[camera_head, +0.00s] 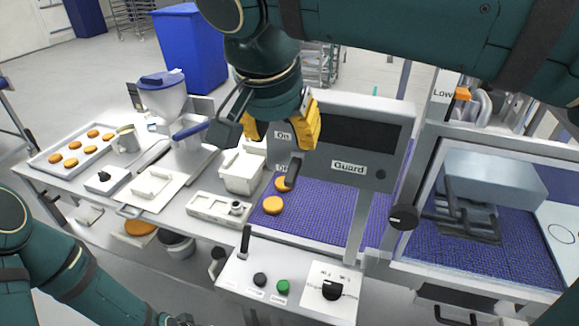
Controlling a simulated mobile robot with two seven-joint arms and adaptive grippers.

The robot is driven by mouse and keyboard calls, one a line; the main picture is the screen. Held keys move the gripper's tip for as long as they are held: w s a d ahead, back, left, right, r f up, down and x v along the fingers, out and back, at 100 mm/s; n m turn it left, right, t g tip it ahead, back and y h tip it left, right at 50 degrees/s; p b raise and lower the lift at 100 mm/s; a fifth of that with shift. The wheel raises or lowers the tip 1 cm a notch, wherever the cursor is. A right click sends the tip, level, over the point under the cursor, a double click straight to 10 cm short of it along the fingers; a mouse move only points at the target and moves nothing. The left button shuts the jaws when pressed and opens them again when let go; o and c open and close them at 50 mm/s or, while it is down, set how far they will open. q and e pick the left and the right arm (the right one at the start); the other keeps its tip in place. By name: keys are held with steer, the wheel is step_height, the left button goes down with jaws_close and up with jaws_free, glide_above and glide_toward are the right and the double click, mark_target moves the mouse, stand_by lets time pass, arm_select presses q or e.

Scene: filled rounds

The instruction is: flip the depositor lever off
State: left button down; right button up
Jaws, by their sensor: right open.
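A short black lever (293,172) sits at the lower left of the grey panel (390,148), beside a label reading "On" (283,136) and a second label below it that is partly hidden. The lever's handle hangs down and slightly left, near the lower label. I cannot tell its exact setting. My right gripper (281,128) has yellow fingertips spread apart. It is open and empty, in front of the panel, above the lever in the picture; contact is not visible. My left arm comes in at the lower left, but its fingers are out of view.
A hopper (163,98) with a blue handle (190,131) stands left. Orange rounds (273,205) lie on the purple belt (310,215). A front control box (290,290) carries a black lever (245,240), buttons and a knob (332,290). A glazed guard stands right.

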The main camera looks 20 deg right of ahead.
mark_target(292, 172)
steer(key=b+x, duration=0.1)
steer(key=x, duration=1)
steer(key=shift+f+b, duration=0.35)
steer(key=shift+f, duration=0.05)
steer(key=shift+c, duration=0.4)
jaws_close()
